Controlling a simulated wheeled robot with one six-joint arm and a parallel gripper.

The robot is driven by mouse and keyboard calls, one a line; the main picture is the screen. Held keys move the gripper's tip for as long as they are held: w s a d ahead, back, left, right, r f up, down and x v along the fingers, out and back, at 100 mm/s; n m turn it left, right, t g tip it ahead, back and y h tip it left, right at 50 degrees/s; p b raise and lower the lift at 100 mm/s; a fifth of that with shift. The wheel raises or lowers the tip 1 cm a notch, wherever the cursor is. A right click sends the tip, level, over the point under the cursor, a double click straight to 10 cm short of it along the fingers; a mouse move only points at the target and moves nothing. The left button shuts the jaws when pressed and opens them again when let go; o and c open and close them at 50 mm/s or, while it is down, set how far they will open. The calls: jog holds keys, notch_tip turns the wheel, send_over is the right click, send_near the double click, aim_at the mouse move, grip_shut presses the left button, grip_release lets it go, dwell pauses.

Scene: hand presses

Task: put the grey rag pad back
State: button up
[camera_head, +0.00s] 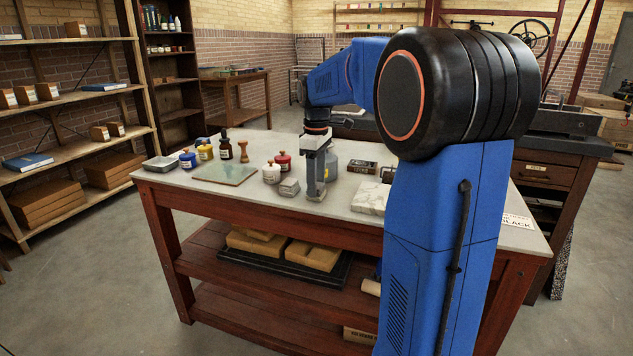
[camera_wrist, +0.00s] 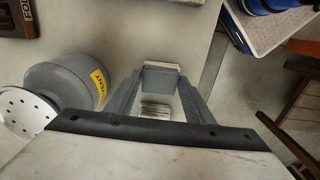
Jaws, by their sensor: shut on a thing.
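My gripper (camera_head: 316,194) is low over the pale worktop, its fingers pointing down. In the wrist view my gripper (camera_wrist: 161,78) is shut on a small grey block with a cream edge, which I take as the grey rag pad (camera_wrist: 161,79). In the head view the fingers mostly hide it, and I cannot tell whether it touches the worktop. A light grey, ridged block (camera_head: 289,187) sits just left of the fingers; a ridged piece (camera_wrist: 155,110) also shows between the fingers in the wrist view.
A grey solvent can (camera_wrist: 68,82) stands close behind the gripper. A marble block (camera_head: 373,197) lies right. The worktop's front edge (camera_head: 260,203) is near.

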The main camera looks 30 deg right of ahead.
jog(key=o, duration=1)
notch_tip(320, 180, up, 12)
jog(key=shift+r, duration=0.1)
jog(key=s+a+f+m+t, duration=0.1)
jog(key=s+a+f+m, duration=0.1)
jog(key=s+a+f, duration=0.35)
jog(key=s+a+f+m+t, duration=0.2)
jog(key=s+a, duration=0.4)
jog(key=s, duration=0.5)
jog(key=s+a+f+m, duration=0.1)
jog(key=s+f, duration=0.3)
jog(key=s+a+f+m+t, duration=0.1)
jog(key=s+a+f, duration=0.1)
jog(key=s+f, duration=0.3)
jog(key=s+a+f+m, duration=0.1)
jog(key=s+f, duration=0.3)
jog(key=f, duration=0.1)
jog(key=shift+s+a+m+t, duration=0.15)
jog(key=shift+s+m+t, duration=0.15)
jog(key=shift+s+t, duration=0.1)
jog(key=shift+r, duration=0.1)
